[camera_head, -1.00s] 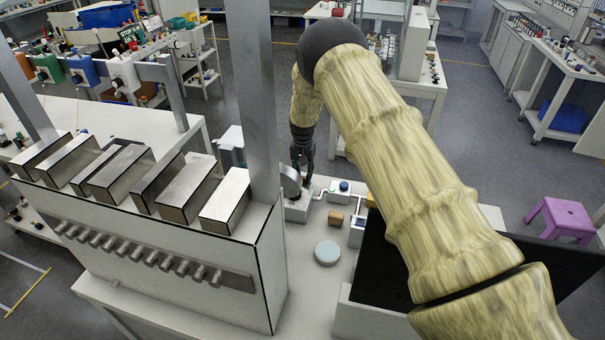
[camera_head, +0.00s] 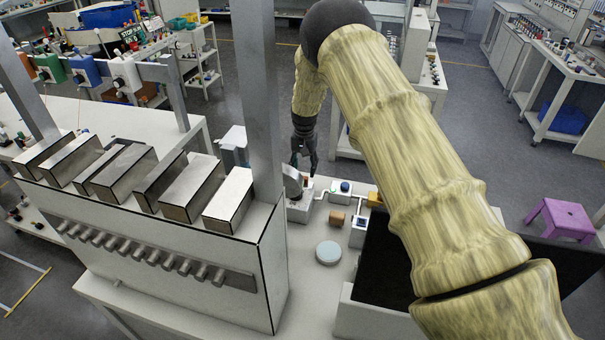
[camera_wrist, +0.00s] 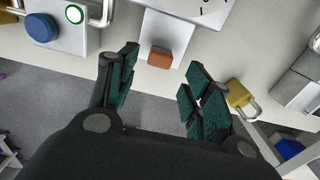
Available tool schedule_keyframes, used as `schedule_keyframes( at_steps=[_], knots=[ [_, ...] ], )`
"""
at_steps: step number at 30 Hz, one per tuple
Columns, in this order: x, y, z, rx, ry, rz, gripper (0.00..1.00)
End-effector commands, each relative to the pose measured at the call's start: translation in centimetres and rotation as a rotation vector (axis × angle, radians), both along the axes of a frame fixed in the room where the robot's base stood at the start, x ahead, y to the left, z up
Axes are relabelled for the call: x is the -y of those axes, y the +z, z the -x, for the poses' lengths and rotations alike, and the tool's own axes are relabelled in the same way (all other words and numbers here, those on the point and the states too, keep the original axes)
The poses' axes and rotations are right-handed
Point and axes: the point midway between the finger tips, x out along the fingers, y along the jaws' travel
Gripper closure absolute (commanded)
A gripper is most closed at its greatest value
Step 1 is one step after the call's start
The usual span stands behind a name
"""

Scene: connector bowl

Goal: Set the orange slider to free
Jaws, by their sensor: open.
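The orange slider (camera_wrist: 160,57) is a small orange-brown block on a white housing with black dial marks (camera_wrist: 175,28) in the wrist view. In the head view a small reddish spot (camera_head: 307,181) on the white device (camera_head: 299,211) seems to be it. My gripper (camera_head: 304,168) is above that device, pointing down. In the wrist view my gripper (camera_wrist: 162,66) is open and empty, its green-padded fingers apart to either side of the slider in the picture. I see no contact with the slider. Its label or set position cannot be read.
A blue knob (camera_wrist: 40,27) and a green-ringed button (camera_wrist: 74,14) are at the wrist view's upper left. A yellow padlock-like part (camera_wrist: 239,94) is right of the fingers. A brown block (camera_head: 337,219) and a pale round disc (camera_head: 328,252) lie nearby. A grey post (camera_head: 257,100) stands left.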

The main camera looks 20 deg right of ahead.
Motion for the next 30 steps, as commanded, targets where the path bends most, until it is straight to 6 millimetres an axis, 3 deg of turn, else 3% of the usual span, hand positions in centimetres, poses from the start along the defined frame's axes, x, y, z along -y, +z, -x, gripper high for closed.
schedule_keyframes(
  at_steps=[6, 12, 19, 30],
  knots=[
    [-0.1, 4.3, -0.1, 0.003, 0.002, 0.001, 0.5],
    [-0.3, 7.0, -0.2, 0.004, 0.002, 0.0, 0.5],
    [-0.3, 8.4, -0.1, 0.001, 0.002, 0.0, 0.5],
    [-0.3, 8.5, -0.1, 0.001, 0.002, 0.0, 0.5]
  ],
)
